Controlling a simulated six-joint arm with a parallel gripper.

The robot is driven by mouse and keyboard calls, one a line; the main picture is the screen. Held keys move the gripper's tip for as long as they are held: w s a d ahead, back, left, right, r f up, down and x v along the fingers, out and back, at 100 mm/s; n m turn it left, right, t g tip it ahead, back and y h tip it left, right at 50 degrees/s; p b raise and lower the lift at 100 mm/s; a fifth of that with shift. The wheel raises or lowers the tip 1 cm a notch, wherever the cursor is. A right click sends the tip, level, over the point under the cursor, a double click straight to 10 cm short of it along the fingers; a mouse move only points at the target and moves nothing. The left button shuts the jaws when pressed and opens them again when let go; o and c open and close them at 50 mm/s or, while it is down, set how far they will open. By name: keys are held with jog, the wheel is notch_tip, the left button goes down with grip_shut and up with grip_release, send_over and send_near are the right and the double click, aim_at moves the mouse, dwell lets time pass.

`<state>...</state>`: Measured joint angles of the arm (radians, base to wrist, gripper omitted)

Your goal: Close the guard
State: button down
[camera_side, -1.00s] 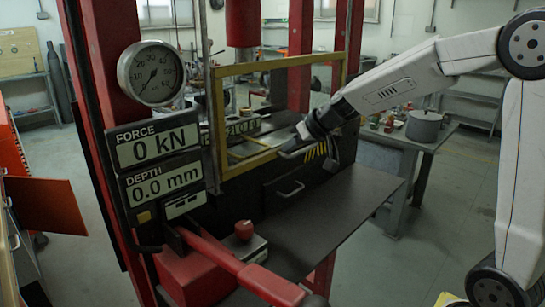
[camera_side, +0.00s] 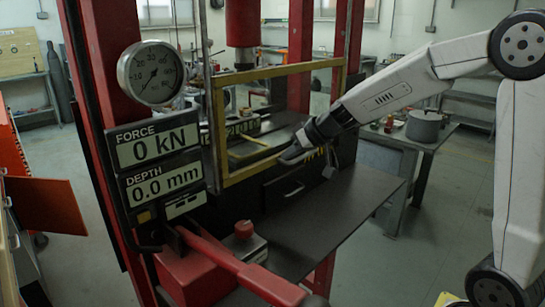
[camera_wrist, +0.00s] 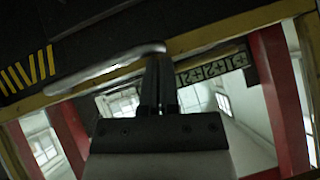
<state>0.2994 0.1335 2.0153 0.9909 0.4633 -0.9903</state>
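The guard (camera_side: 280,70) is a yellow-framed clear panel across the front of the red press, with part of the opening below it uncovered. In the wrist view, its yellow lower bar (camera_wrist: 230,30) runs diagonally, with a pale metal handle (camera_wrist: 105,68) along it. My gripper (camera_side: 294,153) is at the guard's lower edge in the side view. In the wrist view, my gripper (camera_wrist: 160,58) has its dark fingers close together at the handle's right end, and they appear shut on it. The exact contact is partly hidden.
A dark table plate (camera_side: 335,205) juts out below the guard, above it a drawer handle (camera_side: 293,190). The red ram (camera_side: 242,25) hangs behind the guard. Displays read 0 kN (camera_side: 158,146) and 0.0 mm. A red lever (camera_side: 235,265) is in front. A pot (camera_side: 423,125) stands on the right bench.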

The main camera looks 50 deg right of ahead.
jog(key=r, duration=0.2)
jog(key=d+r, duration=0.1)
jog(key=r, duration=0.1)
jog(key=v, duration=1)
jog(key=shift+f, duration=0.15)
jog(key=s+a+f+g, duration=0.2)
jog(key=s+a+f, duration=0.1)
jog(key=f, duration=0.5)
jog(key=s+a+f+g+h, duration=0.1)
jog(key=s+a+f, duration=0.3)
jog(key=f, duration=0.5)
jog(key=s+a+f+n+g+h, duration=0.1)
jog(key=s+a+f+g, duration=0.2)
jog(key=s+f, duration=0.3)
notch_tip(320, 180, down, 3)
jog(key=shift+a+r, duration=0.15)
jog(key=shift+a, duration=0.15)
